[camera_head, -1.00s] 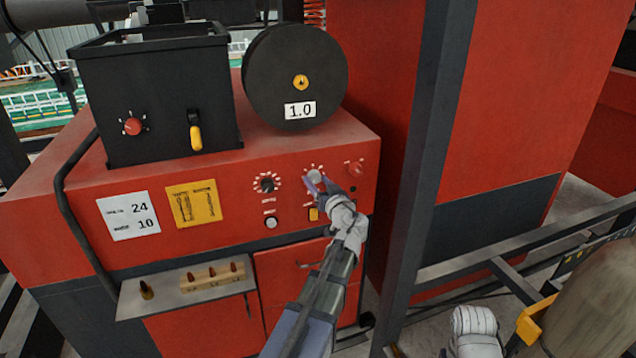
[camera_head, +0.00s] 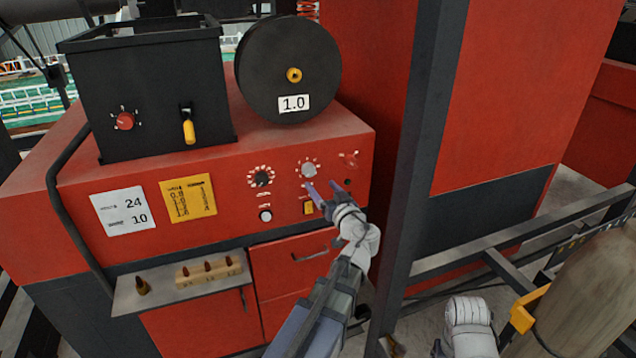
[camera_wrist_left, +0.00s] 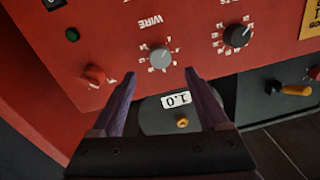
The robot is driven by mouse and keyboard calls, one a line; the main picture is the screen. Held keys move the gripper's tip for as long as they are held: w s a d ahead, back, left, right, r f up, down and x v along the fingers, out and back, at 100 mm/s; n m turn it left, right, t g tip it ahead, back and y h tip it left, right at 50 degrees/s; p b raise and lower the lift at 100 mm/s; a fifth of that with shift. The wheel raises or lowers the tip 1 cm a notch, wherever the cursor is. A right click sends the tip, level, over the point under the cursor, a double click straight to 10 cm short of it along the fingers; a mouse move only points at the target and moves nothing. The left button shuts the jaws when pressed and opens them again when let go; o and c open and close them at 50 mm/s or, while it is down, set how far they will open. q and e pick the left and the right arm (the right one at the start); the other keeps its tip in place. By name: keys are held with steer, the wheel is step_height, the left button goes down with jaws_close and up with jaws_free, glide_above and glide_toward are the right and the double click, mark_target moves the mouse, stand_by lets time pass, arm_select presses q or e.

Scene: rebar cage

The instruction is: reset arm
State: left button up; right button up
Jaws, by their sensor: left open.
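My left gripper (camera_head: 326,192) is open and empty in front of the red machine panel (camera_head: 225,215). Its two purple fingers sit just below and in front of the grey knob (camera_head: 308,170), apart from it as far as I can tell. In the left wrist view the open fingers (camera_wrist_left: 158,82) point at the panel, with the grey WIRE knob (camera_wrist_left: 160,57) just beyond and between their tips. A black knob (camera_head: 261,178) and a small red knob (camera_head: 350,159) flank the grey one. A white-grey part of what may be my right arm (camera_head: 470,325) shows at bottom right; its gripper is out of view.
A black box (camera_head: 150,95) and a black spool marked 1.0 (camera_head: 288,70) stand on the machine. A dark post (camera_head: 425,150) rises close to the right of my left arm. A small shelf (camera_head: 175,293) with brass tips juts out below.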

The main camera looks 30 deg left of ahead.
arm_select(q)
steer(key=shift+s+d, duration=0.2)
stand_by(0.4)
steer(key=s+d+f+m+g+h+b, duration=0.1)
steer(key=s+d+f+g+h+b, duration=0.2)
steer(key=f, duration=0.5)
steer(key=s+d+f+m+g+h+b, duration=0.1)
steer(key=s+d+f+m+b, duration=0.15)
steer(key=d+f, duration=0.4)
steer(key=s+d+f+g+h+b, duration=0.1)
steer(key=s+d+f+h+b, duration=0.2)
steer(key=f, duration=0.7)
steer(key=s+d+f+m+g+h+b, duration=0.3)
steer(key=s+d+f+m+b, duration=0.1)
steer(key=s+d+f, duration=0.3)
steer(key=s+d+f+m+g+h+b, duration=0.3)
steer(key=s+d+f, duration=0.3)
steer(key=d, duration=0.5)
steer(key=shift+s+f+m+b, duration=0.45)
steer(key=shift+s+m, duration=0.15)
steer(key=shift+m, duration=0.25)
